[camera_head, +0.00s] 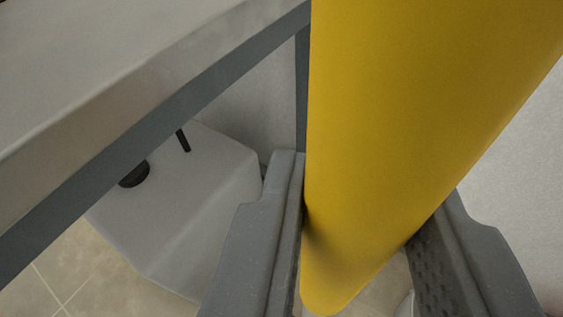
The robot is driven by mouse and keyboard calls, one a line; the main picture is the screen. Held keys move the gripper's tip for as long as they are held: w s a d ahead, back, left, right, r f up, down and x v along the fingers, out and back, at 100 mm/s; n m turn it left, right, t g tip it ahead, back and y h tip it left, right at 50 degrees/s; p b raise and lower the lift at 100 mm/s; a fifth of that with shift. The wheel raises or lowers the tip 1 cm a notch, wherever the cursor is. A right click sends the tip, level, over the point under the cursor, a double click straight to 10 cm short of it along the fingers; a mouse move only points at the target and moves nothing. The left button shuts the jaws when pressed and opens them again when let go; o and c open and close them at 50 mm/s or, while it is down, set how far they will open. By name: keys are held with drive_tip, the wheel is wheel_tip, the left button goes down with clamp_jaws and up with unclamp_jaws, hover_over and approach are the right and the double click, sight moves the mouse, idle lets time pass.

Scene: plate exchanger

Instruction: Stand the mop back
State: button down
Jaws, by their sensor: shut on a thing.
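A thick yellow pole (410,110), which looks like the mop's handle, fills the middle and right of the view. It runs from the top edge down to a rounded end near the bottom. My gripper (355,225) is shut on it, with one grey finger on each side. The mop's head is not in view.
A table or bench top (130,70) with a dark grey edge and a leg crosses the upper left. Below it a pale box-like block (190,200) with a dark knob stands on the tiled floor (60,270). A pale wall (520,180) is at the right.

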sight(321, 280)
drive_tip(key=shift+w+a, duration=0.25)
drive_tip(key=shift+w, duration=0.35)
drive_tip(key=shift+f+b, duration=0.8)
drive_tip(key=shift+f, duration=0.95)
drive_tip(key=c, duration=1.1)
unclamp_jaws()
drive_tip(key=shift+c, duration=0.2)
drive_tip(key=v, duration=1.2)
